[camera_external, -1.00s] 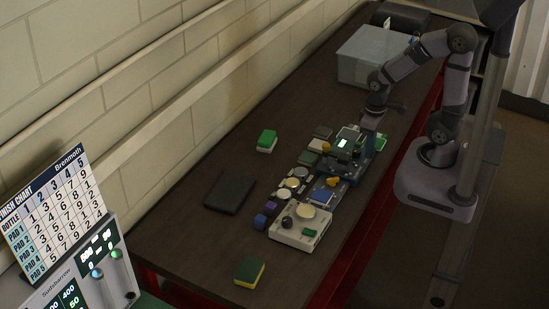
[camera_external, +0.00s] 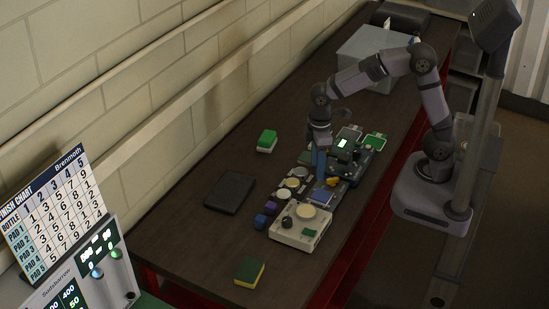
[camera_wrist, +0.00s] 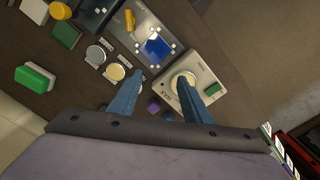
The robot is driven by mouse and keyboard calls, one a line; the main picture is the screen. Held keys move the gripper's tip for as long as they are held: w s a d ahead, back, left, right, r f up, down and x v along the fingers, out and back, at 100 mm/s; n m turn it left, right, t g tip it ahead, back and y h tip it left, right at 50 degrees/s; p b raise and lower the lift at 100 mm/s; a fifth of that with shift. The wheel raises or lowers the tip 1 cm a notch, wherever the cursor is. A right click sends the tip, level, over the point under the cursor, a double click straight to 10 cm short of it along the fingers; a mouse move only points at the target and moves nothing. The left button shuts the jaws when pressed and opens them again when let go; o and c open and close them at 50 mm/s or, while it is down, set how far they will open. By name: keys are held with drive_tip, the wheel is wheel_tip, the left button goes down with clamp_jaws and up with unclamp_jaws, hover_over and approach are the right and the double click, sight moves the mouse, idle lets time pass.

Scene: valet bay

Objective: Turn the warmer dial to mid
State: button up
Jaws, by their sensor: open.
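The warmer is a pale box (camera_external: 301,235) at the near end of the group of items on the bench. It has a round cream disc (camera_external: 306,211) on top, a small green patch and a dark round dial (camera_external: 287,221) near its left corner. The dial's setting is too small to read. In the wrist view the warmer (camera_wrist: 203,73) lies right of centre; my right finger partly covers it, and I cannot make out the dial. My gripper (camera_external: 319,172) points down, open and empty, beyond the warmer; its two blue fingers (camera_wrist: 161,77) show apart in the wrist view.
A black pad (camera_external: 230,192), a green-topped sponge (camera_external: 266,141) and a yellow-green sponge (camera_external: 249,271) lie apart. Bare bench surrounds them.

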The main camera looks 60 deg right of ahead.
sight(287, 220)
drive_tip(key=a+f+n+b, duration=0.1)
drive_tip(key=a+n, duration=0.1)
drive_tip(key=a, duration=0.3)
drive_tip(key=w+a+f+n+b, duration=0.1)
drive_tip(key=a+n, duration=0.1)
drive_tip(key=a, duration=0.3)
drive_tip(key=w+a+f+n+b, duration=0.1)
drive_tip(key=a+n, duration=0.1)
drive_tip(key=a, duration=0.3)
drive_tip(key=shift+w+a, duration=0.25)
drive_tip(key=shift+a, duration=0.05)
drive_tip(key=shift+f+p, duration=0.85)
drive_tip(key=shift+f, duration=2.8)
drive_tip(key=c, duration=1)
drive_tip(key=shift+c, duration=0.2)
drive_tip(key=shift+m, duration=0.5)
drive_tip(key=m, duration=0.4)
drive_tip(key=shift+m, duration=0.4)
drive_tip(key=m, duration=0.6)
drive_tip(key=shift+p, duration=0.3)
drive_tip(key=shift+w, duration=0.1)
